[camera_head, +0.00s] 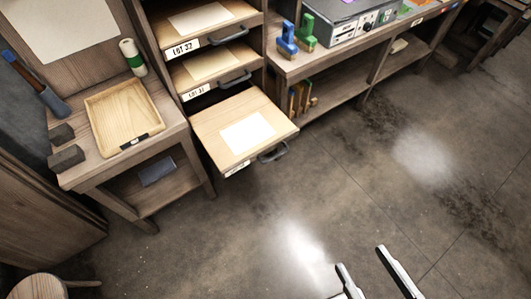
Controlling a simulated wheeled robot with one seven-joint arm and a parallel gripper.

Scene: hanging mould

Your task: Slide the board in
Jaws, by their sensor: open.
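The board (210,125) is a flat wooden panel with a white sheet on top, jutting out of the lowest visible slot of a wooden rack. A dark bar handle (274,152) is on its front edge, near the right corner. Two more boards, labelled LOT 32 (205,12) and LOT 31 (212,66), lie in the slots above it. My gripper (365,268) is at the bottom right over bare floor, with its two fingers apart and nothing between them. It is well apart from the board and its handle.
A side table (170,134) with a shallow wooden tray (152,93) stands left of the rack. A stool (38,287) is at bottom left. The floor before the board is clear.

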